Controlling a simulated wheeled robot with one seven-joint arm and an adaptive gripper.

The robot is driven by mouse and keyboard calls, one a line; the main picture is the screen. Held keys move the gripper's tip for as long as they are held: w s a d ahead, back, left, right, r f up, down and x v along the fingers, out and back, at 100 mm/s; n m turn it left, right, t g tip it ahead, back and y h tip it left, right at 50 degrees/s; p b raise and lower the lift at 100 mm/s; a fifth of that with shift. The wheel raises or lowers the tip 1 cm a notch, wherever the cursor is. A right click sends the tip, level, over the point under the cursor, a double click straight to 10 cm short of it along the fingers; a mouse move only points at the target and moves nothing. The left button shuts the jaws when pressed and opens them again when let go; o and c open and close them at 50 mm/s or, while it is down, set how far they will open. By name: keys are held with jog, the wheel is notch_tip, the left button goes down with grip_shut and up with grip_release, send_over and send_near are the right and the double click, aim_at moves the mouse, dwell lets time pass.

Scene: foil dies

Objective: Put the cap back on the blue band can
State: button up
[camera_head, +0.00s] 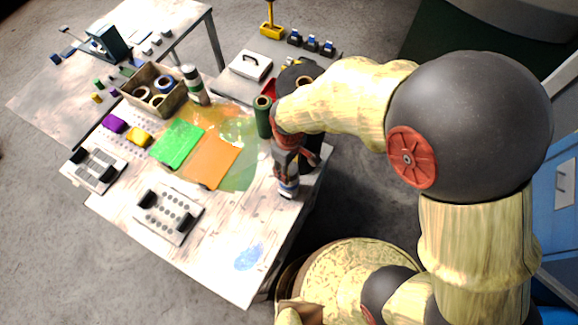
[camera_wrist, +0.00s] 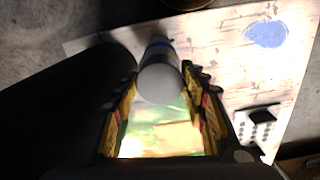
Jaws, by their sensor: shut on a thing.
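The blue band can (camera_head: 288,189) stands near the right edge of the white table. Its blue band also shows in the wrist view (camera_wrist: 158,46). A pale grey, round cap (camera_wrist: 160,84) is at the near end of the can, between my fingers. My gripper (camera_head: 287,173) is above the can and shut on the cap; in the wrist view my gripper (camera_wrist: 162,80) has one finger on each side of it. Cap and can are in line in the wrist view. I cannot tell whether the cap is fully seated, as my fingers hide the joint in the head view.
A green cylinder (camera_head: 263,117) stands close behind my gripper. A green-banded can (camera_head: 195,85) and a box (camera_head: 152,100) holding rolls are farther back. Green (camera_head: 177,143) and orange (camera_head: 213,161) sheets lie mid-table. The front table area around a blue patch (camera_head: 248,257) is clear.

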jog(key=o, duration=0.8)
jog(key=shift+o, duration=1)
jog(key=o, duration=0.3)
jog(key=shift+r, duration=0.1)
jog(key=shift+r+p, duration=2.45)
jog(key=shift+r, duration=1)
jog(key=shift+c, duration=0.5)
grip_shut()
